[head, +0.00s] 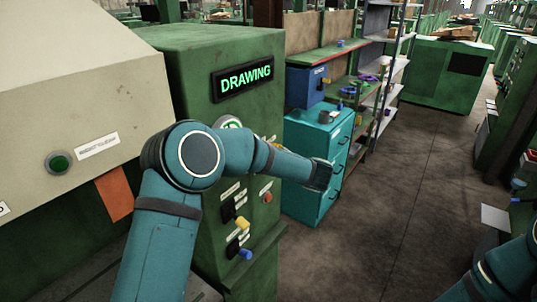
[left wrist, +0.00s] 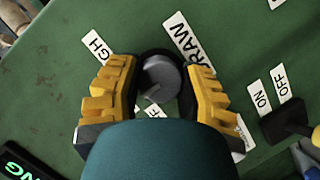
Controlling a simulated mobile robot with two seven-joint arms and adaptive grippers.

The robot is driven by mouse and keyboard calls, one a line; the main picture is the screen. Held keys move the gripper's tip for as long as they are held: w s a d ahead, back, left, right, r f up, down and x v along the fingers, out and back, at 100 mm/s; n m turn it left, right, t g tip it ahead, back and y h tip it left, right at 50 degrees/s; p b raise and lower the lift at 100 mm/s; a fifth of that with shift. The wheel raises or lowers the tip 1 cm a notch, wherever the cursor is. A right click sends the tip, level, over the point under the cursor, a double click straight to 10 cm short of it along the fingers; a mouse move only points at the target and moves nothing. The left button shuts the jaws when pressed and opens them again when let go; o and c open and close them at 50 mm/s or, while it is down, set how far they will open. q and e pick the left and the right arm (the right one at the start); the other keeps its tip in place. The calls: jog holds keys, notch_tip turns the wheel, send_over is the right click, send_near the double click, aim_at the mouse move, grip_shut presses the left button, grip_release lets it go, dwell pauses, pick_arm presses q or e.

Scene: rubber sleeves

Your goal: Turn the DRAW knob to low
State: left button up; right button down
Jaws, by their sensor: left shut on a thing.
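The DRAW knob (left wrist: 160,78), round and grey with a dark surround, sits on the green panel in the left wrist view. The DRAW label (left wrist: 194,43) is above it to the right. A partly covered label ending in GH (left wrist: 98,47) is to the upper left. My left gripper (left wrist: 160,72) has its yellow fingers on either side of the knob and is shut on it. I cannot read the knob's pointer, and no LOW label shows. In the head view my left arm crosses the panel and hides the knob.
A lit DRAWING display (head: 243,78) is on the green machine (head: 187,55). A black switch (left wrist: 287,121) by ON and OFF labels is right of the knob in the wrist view. A teal cabinet (head: 307,190) stands beyond the machine.

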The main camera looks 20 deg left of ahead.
dwell(0.3)
pick_arm(q)
jog(key=o, duration=1.2)
jog(key=shift+w+a, duration=0.1)
jog(key=v, duration=1.2)
